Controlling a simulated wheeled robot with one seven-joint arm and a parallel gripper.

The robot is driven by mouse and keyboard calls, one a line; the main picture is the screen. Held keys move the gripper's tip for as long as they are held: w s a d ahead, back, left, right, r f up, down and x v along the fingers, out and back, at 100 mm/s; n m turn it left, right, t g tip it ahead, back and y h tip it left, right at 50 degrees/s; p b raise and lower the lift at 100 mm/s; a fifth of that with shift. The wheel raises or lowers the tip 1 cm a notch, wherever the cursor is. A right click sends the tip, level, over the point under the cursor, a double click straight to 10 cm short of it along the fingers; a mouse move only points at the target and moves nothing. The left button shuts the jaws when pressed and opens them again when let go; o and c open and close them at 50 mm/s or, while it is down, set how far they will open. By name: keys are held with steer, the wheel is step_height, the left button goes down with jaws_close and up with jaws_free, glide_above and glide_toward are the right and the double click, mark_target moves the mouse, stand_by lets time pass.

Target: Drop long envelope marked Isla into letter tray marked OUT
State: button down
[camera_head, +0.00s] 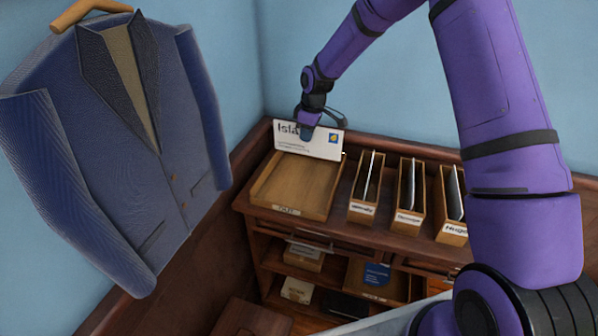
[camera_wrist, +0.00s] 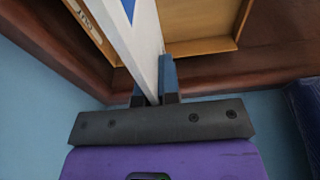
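The long white envelope marked Isla (camera_head: 308,148) has a blue stamp-like square at its upper right. My gripper (camera_head: 307,128) is shut on its upper edge, and in the wrist view the fingers (camera_wrist: 155,92) pinch the white envelope (camera_wrist: 143,35) between them. The envelope hangs roughly upright at the back of the wooden letter tray marked OUT (camera_head: 287,210). Its lower edge overlaps the tray's back rim in the head view; I cannot tell if they touch. The tray looks empty, and part of it shows in the wrist view (camera_wrist: 200,46).
Several narrow wooden holders with name labels, such as the left one (camera_head: 362,211), stand right of the tray on the bookcase top (camera_head: 335,222). Lower shelves hold small boxes (camera_head: 305,258). A blue jacket (camera_head: 125,150) hangs at left. Walls stand close behind.

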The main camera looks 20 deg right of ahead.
mark_target(307, 149)
steer(key=shift+f, duration=2.95)
steer(key=c, duration=1.3)
jaws_free()
steer(key=shift+o, duration=0.2)
steer(key=shift+r, duration=0.15)
steer(key=r, duration=0.3)
steer(key=d+r, duration=0.1)
steer(key=r, duration=0.3)
steer(key=s+r, duration=0.1)
steer(key=r, duration=0.2)
steer(key=shift+d+r, duration=0.15)
steer(key=shift+r, duration=0.05)
